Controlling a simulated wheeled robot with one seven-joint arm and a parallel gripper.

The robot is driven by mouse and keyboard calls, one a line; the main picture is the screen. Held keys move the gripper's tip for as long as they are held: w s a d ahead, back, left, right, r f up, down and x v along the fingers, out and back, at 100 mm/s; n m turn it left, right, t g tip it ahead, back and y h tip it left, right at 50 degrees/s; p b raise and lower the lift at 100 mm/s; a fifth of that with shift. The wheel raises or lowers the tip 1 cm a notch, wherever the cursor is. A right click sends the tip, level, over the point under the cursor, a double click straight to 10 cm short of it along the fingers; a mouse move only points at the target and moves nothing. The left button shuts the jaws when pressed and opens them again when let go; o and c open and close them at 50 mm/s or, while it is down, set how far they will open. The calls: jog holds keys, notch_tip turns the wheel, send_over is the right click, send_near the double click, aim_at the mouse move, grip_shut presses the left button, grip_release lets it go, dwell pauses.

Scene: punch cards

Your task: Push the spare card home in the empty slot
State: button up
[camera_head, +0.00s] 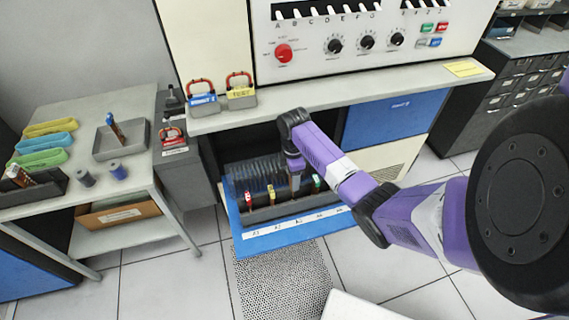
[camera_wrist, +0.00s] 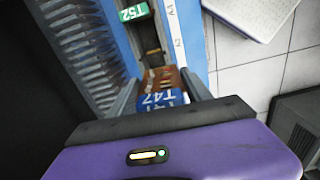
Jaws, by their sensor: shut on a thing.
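My gripper (camera_head: 295,188) reaches down over the open blue drawer in the head view. In the wrist view my gripper (camera_wrist: 158,95) is shut on a brown card (camera_wrist: 160,77) with a blue T47 label. The card is in line with the row of slots in the rack (camera_head: 284,207); I cannot tell how deep it sits, as its lower part is hidden. A green T52 card (camera_wrist: 135,11) stands farther along the row, with a dark gap between. Red (camera_head: 248,199), yellow (camera_head: 271,194) and green-labelled (camera_head: 317,183) cards stand in the rack.
Dark fins (camera_wrist: 75,45) line the rack's back. A white label strip (camera_head: 290,225) runs along the drawer front. The shelf (camera_head: 340,100) overhangs the drawer. A side table at left holds a grey tray (camera_head: 104,147) with another card. The floor in front is mostly clear.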

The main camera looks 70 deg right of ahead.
jog(key=shift+s+d+f+b, duration=0.1)
jog(key=shift+d+f+b, duration=0.25)
jog(key=shift+f+b, duration=0.4)
jog(key=shift+w+d+f+b, duration=0.1)
jog(key=shift+d+f+b, duration=0.35)
jog(key=shift+b, duration=0.45)
jog(key=shift+s+d+f+b, duration=0.1)
jog(key=shift+d+f+b, duration=0.15)
jog(key=shift+f+b, duration=0.55)
jog(key=shift+r+p, duration=0.15)
jog(key=shift+p, duration=0.4)
notch_tip(320, 180, down, 7)
jog(key=b, duration=0.4)
jog(key=shift+r, duration=0.15)
dwell(4.1)
